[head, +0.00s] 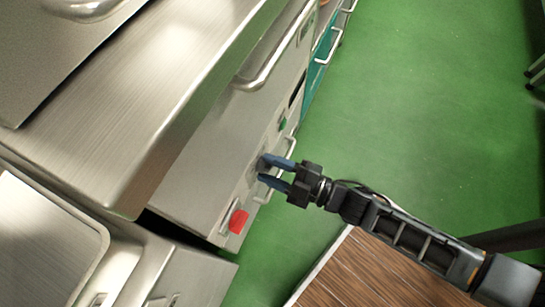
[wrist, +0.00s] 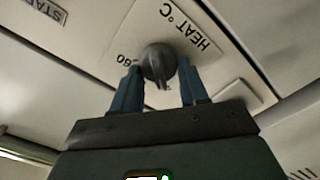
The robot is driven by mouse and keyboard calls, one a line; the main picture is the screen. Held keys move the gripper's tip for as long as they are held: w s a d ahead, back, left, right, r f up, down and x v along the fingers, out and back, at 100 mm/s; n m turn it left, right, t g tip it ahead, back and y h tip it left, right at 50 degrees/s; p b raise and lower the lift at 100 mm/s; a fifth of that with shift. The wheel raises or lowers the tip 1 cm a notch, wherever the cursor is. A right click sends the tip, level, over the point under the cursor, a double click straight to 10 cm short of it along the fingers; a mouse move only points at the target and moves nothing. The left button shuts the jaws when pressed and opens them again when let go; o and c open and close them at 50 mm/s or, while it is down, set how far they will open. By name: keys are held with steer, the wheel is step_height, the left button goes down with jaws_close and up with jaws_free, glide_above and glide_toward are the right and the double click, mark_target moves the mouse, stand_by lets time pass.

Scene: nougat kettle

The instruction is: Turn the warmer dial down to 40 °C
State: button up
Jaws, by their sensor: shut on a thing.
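The warmer dial (wrist: 157,62) is a dark round knob with a short pointer-like ridge, on a pale panel under a label reading "HEAT °C" (wrist: 190,28). An "80" mark (wrist: 127,59) shows beside the dial in the wrist view. The other scale marks are hidden or out of view, so I cannot read the setting. My gripper (wrist: 160,72) has one blue finger on each side of the dial and is shut on it. In the head view my gripper (head: 262,168) reaches the steel front panel (head: 207,170) from the right, and its fingers largely hide the dial.
A red block-like control (head: 238,221) and a green button (head: 283,124) sit on the same panel, either side of the dial. A bar handle (head: 275,60) juts out farther along. A wood-topped surface (head: 365,275) lies below my arm. Green floor (head: 420,100) is open to the right.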

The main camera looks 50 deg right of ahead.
steer(key=shift+f, duration=0.1)
stand_by(0.4)
steer(key=o, duration=1)
steer(key=shift+s, duration=0.1)
steer(key=shift+p+v, duration=0.55)
steer(key=shift+v, duration=3.3)
